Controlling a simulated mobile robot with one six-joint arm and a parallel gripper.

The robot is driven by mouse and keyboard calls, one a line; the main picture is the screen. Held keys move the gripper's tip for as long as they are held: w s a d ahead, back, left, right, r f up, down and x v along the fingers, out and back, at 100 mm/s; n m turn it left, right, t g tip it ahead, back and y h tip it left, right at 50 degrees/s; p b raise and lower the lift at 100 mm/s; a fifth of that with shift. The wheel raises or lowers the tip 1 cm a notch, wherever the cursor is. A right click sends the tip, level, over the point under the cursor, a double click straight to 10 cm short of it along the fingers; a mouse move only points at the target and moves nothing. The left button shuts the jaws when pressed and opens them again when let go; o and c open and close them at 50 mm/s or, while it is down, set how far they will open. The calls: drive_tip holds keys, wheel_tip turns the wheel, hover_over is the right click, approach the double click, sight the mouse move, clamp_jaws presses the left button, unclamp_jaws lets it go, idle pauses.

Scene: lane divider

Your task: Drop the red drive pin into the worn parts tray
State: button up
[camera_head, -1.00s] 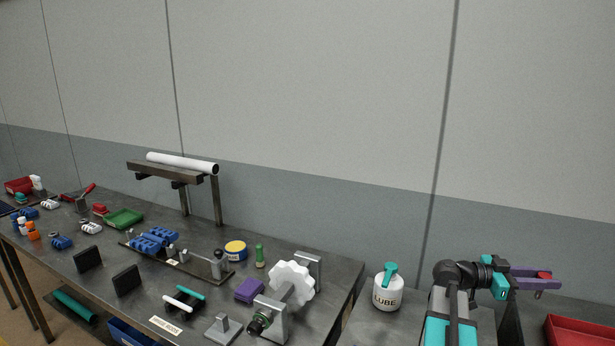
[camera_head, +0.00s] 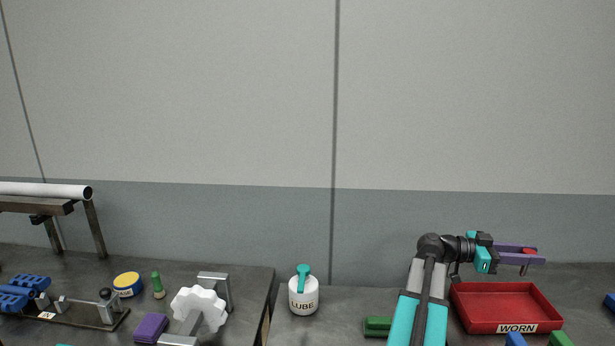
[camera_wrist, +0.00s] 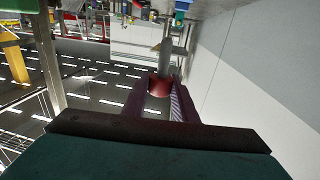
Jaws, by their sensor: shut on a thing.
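My gripper (camera_head: 530,255) is shut on the red drive pin (camera_head: 529,251), whose red head shows between the purple fingers with a thin grey shank below. In the wrist view the red pin (camera_wrist: 160,84) sits between the two fingertips, with a grey shaft extending past it. The worn parts tray (camera_head: 507,301) is a red open tray labelled WORN on the bench at the right. In the head view the gripper and pin appear above the tray's back edge, and the visible tray floor is empty. I cannot tell how high the pin is above it.
A white LUBE bottle (camera_head: 303,294) with a teal top stands left of my arm. A green block (camera_head: 378,326) lies beside my arm. Blue (camera_head: 515,339) and green (camera_head: 560,339) pieces sit before the tray. A white toothed wheel (camera_head: 199,309) stands on the left bench.

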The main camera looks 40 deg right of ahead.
sight(521, 274)
drive_tip(key=shift+f, duration=0.15)
idle(0.3)
drive_tip(key=shift+f+p, duration=0.55)
drive_tip(key=shift+f, duration=2.25)
drive_tip(key=o, duration=1.1)
drive_tip(key=b+v, duration=0.4)
drive_tip(key=v, duration=0.9)
drive_tip(key=shift+w+a, duration=0.25)
drive_tip(key=shift+w, duration=0.05)
drive_tip(key=shift+s+f, duration=0.1)
